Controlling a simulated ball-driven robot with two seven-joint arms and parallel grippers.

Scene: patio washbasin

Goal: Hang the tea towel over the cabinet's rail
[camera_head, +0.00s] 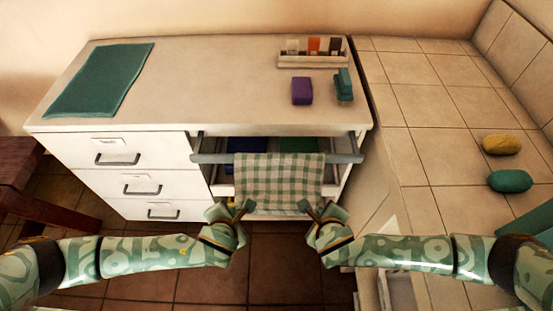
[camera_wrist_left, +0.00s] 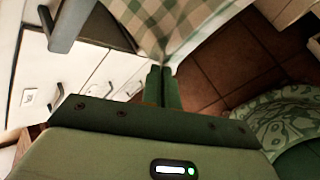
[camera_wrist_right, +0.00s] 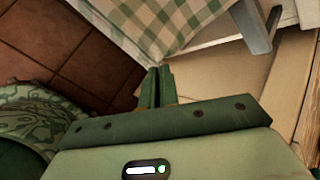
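The green-and-white checked tea towel (camera_head: 278,178) hangs over the grey rail (camera_head: 342,158) on the front of the white cabinet. Its plain pale hem is at the bottom. My left gripper (camera_head: 245,207) is shut on the towel's lower left corner; the left wrist view shows the closed fingers (camera_wrist_left: 164,72) with the cloth (camera_wrist_left: 170,25) drawn to their tips. My right gripper (camera_head: 307,206) is shut on the lower right corner; the right wrist view shows its closed fingers (camera_wrist_right: 157,72) at the cloth (camera_wrist_right: 160,25). The towel's back side is hidden.
Three drawers (camera_head: 130,160) with dark handles are left of the rail. The counter holds a green mat (camera_head: 100,78), purple block (camera_head: 302,91), teal brush-like item (camera_head: 344,85) and small rack (camera_head: 313,60). Yellow (camera_head: 502,144) and teal (camera_head: 510,181) lumps lie on the tiled ledge.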

